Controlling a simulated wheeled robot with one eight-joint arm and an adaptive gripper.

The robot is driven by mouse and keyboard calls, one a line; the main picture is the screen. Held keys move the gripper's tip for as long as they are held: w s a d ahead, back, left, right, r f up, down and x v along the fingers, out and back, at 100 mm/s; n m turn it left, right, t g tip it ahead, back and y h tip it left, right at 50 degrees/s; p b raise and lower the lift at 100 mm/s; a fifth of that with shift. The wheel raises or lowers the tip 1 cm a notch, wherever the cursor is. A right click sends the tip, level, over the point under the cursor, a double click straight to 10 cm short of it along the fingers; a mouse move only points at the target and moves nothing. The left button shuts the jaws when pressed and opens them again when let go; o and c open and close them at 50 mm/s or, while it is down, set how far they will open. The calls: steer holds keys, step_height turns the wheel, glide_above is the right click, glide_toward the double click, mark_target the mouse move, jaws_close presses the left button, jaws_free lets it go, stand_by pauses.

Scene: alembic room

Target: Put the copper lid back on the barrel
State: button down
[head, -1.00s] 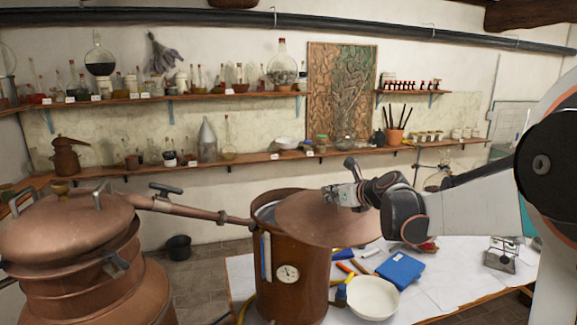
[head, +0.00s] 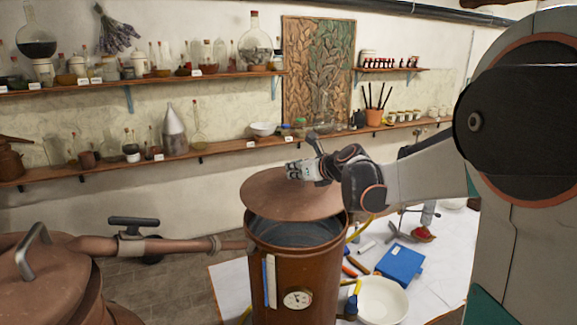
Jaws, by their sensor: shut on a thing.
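The copper lid (head: 285,200) is a round, shallow disc held over the barrel (head: 296,274) in the head view. The lid is slightly tilted and covers the back part of the opening. The front of the opening shows, with a dark grey interior. My gripper (head: 303,170) is shut on the lid at its top, near the middle; the fingertips and the grip itself are hard to make out. Whether the lid's back edge touches the barrel rim cannot be told. The barrel is upright, with a gauge and a pale strip on its front.
A copper still (head: 62,282) stands at the left, and its pipe (head: 180,246) runs to the barrel. On the table (head: 455,262), a white bowl (head: 380,301) and a blue box (head: 400,263) stand right of the barrel. Shelves of glassware line the back wall.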

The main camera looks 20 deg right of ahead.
mark_target(296, 181)
steer(key=shift+w+f, duration=0.15)
steer(key=shift+s+f+b, duration=0.35)
steer(key=shift+b, duration=0.05)
steer(key=shift+w+f+b, duration=0.2)
steer(key=shift+f+b, duration=0.4)
steer(key=shift+f, duration=0.5)
steer(key=shift+s+f, duration=0.15)
steer(key=shift+f, duration=0.15)
steer(key=shift+r, duration=0.1)
steer(key=shift+b, duration=0.35)
steer(key=shift+f+b, duration=0.85)
steer(key=shift+f, duration=0.4)
steer(key=shift+f+b, duration=0.3)
steer(key=shift+b, duration=0.05)
